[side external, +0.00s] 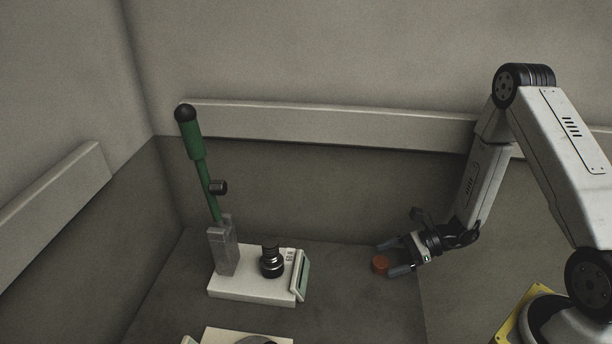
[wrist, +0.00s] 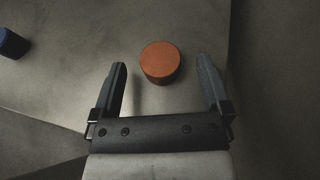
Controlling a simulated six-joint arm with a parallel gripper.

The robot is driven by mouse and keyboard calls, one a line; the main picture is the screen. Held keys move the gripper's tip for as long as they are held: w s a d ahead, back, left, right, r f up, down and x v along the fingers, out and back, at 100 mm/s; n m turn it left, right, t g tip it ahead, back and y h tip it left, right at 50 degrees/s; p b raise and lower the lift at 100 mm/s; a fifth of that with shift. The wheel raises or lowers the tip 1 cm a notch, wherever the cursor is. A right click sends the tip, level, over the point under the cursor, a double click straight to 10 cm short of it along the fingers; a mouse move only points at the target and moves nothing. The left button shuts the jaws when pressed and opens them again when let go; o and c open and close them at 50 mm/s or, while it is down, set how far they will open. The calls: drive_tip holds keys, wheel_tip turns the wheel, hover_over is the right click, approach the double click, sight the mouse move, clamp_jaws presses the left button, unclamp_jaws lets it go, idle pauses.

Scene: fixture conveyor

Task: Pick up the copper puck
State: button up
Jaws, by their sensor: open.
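The copper puck (side external: 380,264) is a short orange-brown cylinder standing on the grey floor surface. In the wrist view the puck (wrist: 160,61) lies just ahead of the fingertips, roughly centred between them. My gripper (side external: 394,261) is open, its fingers low and close to the puck in the side view. In the wrist view my gripper (wrist: 161,70) shows empty space between its two dark fingers. Whether either finger touches the puck is hard to tell in the side view; the wrist view shows gaps on both sides.
A white-based press (side external: 225,288) with a green lever (side external: 202,165) stands to the left of the puck. Another pale fixture (side external: 222,335) is cut off at the bottom edge. A blue object (wrist: 12,43) sits at the wrist view's left edge. Floor around the puck is clear.

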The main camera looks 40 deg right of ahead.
sight(385, 261)
drive_tip(key=shift+x, duration=0.8)
drive_tip(key=shift+c, duration=0.2)
clamp_jaws()
drive_tip(key=shift+r, duration=0.1)
wheel_tip(385, 261, up, 10)
idle(0.7)
idle(0.7)
